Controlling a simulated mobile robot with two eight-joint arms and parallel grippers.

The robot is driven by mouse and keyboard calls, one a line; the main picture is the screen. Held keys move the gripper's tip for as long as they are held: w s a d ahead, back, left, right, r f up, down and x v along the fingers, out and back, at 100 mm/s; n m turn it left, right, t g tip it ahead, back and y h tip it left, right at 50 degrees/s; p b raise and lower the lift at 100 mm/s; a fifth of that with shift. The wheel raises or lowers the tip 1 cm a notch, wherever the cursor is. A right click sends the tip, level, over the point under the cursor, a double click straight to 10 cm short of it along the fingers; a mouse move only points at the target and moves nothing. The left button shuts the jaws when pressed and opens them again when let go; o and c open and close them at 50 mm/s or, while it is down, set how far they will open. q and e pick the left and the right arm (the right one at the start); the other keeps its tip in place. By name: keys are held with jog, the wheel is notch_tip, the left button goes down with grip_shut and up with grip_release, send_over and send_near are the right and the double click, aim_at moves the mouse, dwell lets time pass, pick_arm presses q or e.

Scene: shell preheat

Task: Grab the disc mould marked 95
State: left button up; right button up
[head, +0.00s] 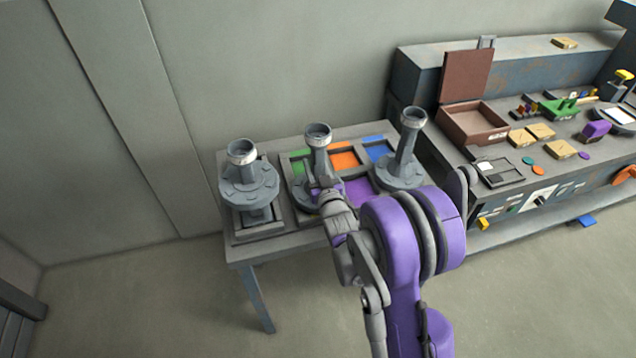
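Three grey disc moulds, each with a wide round flange and an upright neck with a pale band at its top, stand on a small grey table (240,252). The left mould (248,190) sits on a tray, the middle mould (318,158) stands by coloured squares, and the right mould (405,160) leans slightly. No number is legible on any of them. My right arm, purple and grey, reaches in from the bottom. Its gripper (325,190) is at the middle mould's flange, and its fingers are too small and overlapped to read. My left gripper is not in view.
A workbench (480,205) at right holds an open brown box (472,122), yellowish blocks (540,131) and small tools.

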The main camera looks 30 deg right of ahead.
grip_shut()
dwell(1.0)
